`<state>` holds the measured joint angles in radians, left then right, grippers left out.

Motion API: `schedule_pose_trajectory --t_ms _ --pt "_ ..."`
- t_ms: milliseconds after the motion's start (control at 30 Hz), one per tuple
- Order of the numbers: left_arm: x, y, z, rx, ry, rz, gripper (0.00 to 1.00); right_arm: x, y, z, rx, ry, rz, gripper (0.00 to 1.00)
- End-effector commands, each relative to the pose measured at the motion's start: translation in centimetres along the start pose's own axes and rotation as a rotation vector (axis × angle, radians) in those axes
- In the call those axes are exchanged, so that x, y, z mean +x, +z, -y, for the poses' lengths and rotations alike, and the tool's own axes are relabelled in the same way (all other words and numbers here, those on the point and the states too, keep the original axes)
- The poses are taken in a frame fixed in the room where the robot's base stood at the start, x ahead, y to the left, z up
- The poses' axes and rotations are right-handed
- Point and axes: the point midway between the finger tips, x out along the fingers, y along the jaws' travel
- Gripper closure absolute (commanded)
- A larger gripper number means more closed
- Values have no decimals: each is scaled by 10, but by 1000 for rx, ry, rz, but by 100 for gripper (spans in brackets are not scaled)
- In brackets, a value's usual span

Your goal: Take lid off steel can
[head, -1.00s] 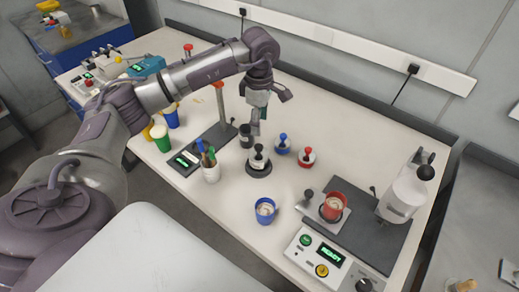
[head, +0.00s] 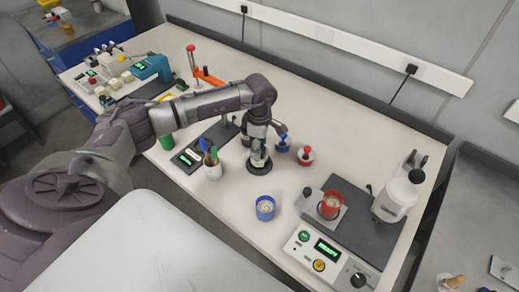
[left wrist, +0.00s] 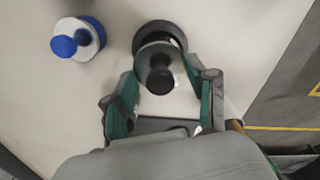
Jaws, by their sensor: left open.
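The steel can (head: 256,163) stands upright on a round black base (head: 259,169), partly hidden by my left gripper (head: 258,152) in the head view. In the left wrist view the can's lid with its black knob (left wrist: 159,76) shows from above. My left gripper (left wrist: 163,97) is open, with one green-padded finger on each side of the knob. A visible gap lies between the fingers and the knob. The black base (left wrist: 160,34) shows beyond the lid. My right gripper is not in view.
A blue-knobbed lid (head: 282,147) and a red-knobbed lid (head: 305,156) stand just right of the can. A pen cup (head: 212,170) is close on the left. A blue cup (head: 265,208) and a red cup (head: 330,206) stand nearer the front. The back right of the table is clear.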

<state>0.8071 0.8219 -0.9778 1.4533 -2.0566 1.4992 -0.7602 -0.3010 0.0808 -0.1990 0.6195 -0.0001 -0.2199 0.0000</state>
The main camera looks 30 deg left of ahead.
Motion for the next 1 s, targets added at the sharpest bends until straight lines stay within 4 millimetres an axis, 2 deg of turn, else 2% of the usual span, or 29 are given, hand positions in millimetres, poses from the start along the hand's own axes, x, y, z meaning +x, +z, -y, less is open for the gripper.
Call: schedule_pose_trajectory --t_ms 33,300,400,767,867,1000 --pt "0 0 0 0 0 0 43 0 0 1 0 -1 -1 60" --pt "0 0 0 0 0 0 88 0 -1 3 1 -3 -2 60" --pt "-1 0 0 0 0 0 100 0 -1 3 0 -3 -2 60" --pt "-7 1 -1 0 3 1 100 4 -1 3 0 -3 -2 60" --pt "-16 0 -1 0 5 1 100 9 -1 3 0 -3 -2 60" --pt "-40 0 -2 2 7 2 100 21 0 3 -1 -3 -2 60"
